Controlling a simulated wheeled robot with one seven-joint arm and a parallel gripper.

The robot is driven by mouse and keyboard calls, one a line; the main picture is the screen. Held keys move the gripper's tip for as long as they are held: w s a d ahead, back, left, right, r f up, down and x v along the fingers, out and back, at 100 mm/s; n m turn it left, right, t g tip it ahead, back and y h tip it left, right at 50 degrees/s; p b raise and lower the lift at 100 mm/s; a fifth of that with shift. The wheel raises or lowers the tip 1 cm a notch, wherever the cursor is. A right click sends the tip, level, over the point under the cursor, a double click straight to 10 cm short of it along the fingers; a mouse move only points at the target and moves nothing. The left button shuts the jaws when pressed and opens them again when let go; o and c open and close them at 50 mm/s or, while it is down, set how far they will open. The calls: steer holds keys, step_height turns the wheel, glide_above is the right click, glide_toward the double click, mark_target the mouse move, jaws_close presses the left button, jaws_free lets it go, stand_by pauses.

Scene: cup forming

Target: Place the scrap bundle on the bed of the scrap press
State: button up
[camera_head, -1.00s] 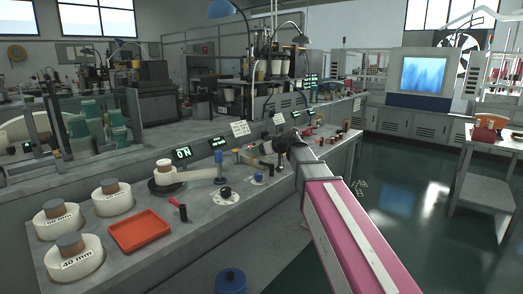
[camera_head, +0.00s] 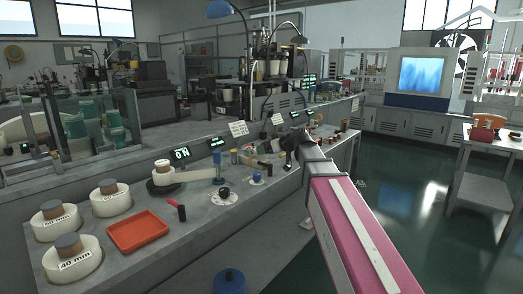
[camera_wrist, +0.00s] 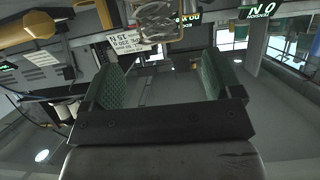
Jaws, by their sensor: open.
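My gripper (camera_wrist: 165,68) is open, its two green-padded fingers apart with nothing between them. In the wrist view a tangle of shiny metal strands (camera_wrist: 156,18), which looks like the scrap bundle, lies beyond the fingertips at the top edge, apart from them. In the head view my gripper (camera_head: 287,141) is a dark shape over the far part of the long bench; my arm partly hides what is there. I cannot make out the bundle there, and I cannot tell which fixture is the scrap press.
A yellow part (camera_wrist: 30,30) shows upper left in the wrist view.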

steer(key=v, duration=0.6)
steer(key=shift+s+d+r, duration=0.2)
steer(key=shift+o, duration=0.4)
steer(key=shift+r, duration=0.1)
steer(key=g+h, duration=0.6)
steer(key=h, duration=0.1)
glide_toward(250, 156)
step_height(250, 156, up, 4)
steer(key=s, duration=0.2)
steer(key=x, duration=0.4)
steer(key=shift+d+f, duration=0.25)
steer(key=shift+f, duration=0.2)
steer(key=shift+w+d+x, duration=0.1)
steer(key=shift+w+x, duration=0.05)
steer(key=shift+x, duration=0.8)
steer(key=shift+w+d+x, duration=0.1)
steer(key=shift+x, duration=0.8)
steer(key=shift+w+d+x, duration=0.15)
steer(key=shift+x, duration=0.8)
steer(key=shift+f, duration=0.25)
steer(key=c, duration=1.2)
steer(key=shift+o, duration=0.2)
steer(key=shift+r, duration=0.15)
